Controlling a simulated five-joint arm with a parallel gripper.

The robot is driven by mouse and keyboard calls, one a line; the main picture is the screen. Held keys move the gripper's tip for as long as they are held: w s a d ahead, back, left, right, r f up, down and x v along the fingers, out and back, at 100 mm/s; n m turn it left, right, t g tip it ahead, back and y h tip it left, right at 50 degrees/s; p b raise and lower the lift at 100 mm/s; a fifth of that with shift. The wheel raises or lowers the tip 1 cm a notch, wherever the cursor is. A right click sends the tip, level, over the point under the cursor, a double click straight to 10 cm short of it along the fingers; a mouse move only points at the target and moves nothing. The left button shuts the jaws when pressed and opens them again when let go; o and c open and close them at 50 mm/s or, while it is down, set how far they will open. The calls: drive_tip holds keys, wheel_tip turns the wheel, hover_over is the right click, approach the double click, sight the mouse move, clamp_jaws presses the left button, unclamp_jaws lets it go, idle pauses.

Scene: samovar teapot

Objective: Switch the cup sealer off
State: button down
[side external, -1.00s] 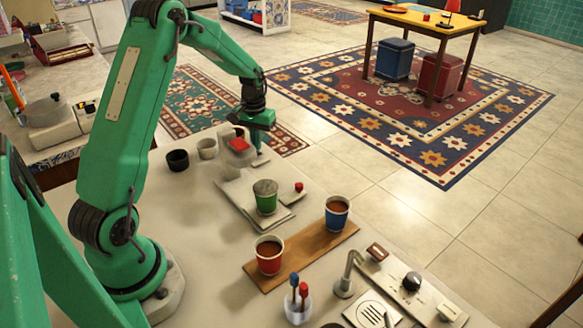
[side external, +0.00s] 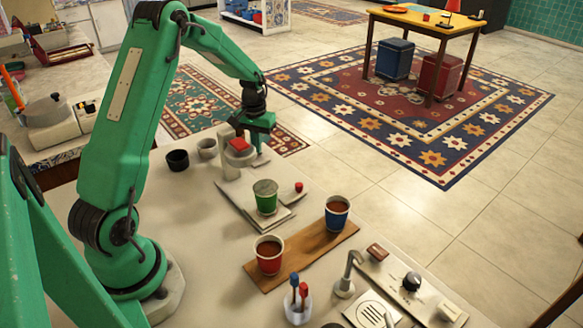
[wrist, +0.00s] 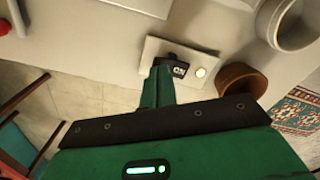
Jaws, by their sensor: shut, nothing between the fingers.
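The cup sealer (side external: 232,188) is a pale machine on the counter, with a red-topped part (side external: 240,146) partly hidden by my gripper. A green cup (side external: 265,198) stands on its base, with a red knob (side external: 298,187) beside it. In the wrist view, a pale switch plate (wrist: 154,52) carries a black switch (wrist: 177,67) with white marking and a lit yellow lamp (wrist: 200,72). My gripper (wrist: 160,72) is shut and empty, its tip right beside the black switch; whether they touch I cannot tell. It also shows over the sealer's far end in the side view (side external: 262,150).
A dark bowl (side external: 177,160) and a grey bowl (side external: 207,148) stand left of my gripper. A red cup (side external: 269,256) and a blue cup (side external: 337,213) stand on a wooden board (side external: 290,262) nearer the camera. The counter's edge lies just beyond the sealer, with floor below.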

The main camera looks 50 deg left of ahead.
drive_tip(key=shift+s+f, duration=0.1)
wheel_tip(320, 180, up, 7)
idle(1.2)
drive_tip(key=s+d+r+m+t, duration=0.3)
drive_tip(key=s+d+r, duration=0.4)
drive_tip(key=d+r, duration=0.6)
drive_tip(key=s+d+m+t, duration=0.1)
drive_tip(key=s+d, duration=0.4)
drive_tip(key=s, duration=0.2)
drive_tip(key=s+d+r+m+t, duration=0.1)
drive_tip(key=s+d+m, duration=0.1)
drive_tip(key=s+d, duration=0.3)
drive_tip(key=shift+s+r+t, duration=0.25)
drive_tip(key=shift+s+t, duration=0.05)
drive_tip(key=shift+s, duration=0.85)
